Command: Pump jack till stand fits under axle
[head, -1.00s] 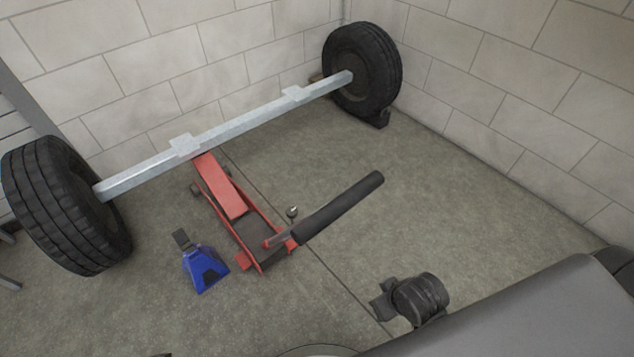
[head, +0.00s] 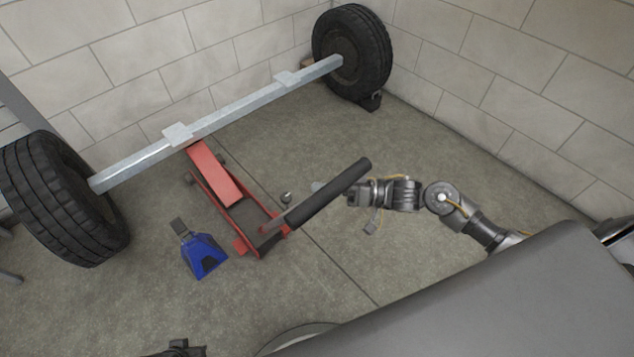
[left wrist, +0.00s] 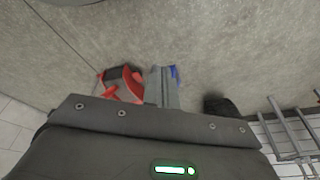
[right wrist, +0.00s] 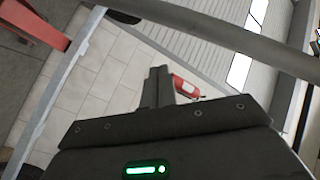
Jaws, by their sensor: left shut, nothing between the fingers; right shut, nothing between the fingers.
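The red floor jack (head: 215,175) stands on the floor with the front of its lift arm at the underside of the grey axle (head: 225,118). Its black-gripped handle (head: 325,198) slants up to the right. The blue jack stand (head: 203,256) stands on the floor left of the jack, apart from the axle. My left gripper's fingers (left wrist: 162,84) are shut and empty above the floor, with red and blue parts beyond.
Large black tyres stand at both axle ends, left (head: 60,200) and right (head: 352,55); a dark chock (head: 370,101) sits by the right one. Block walls close the back and right side. A small round metal piece (head: 286,197) shows beside the jack.

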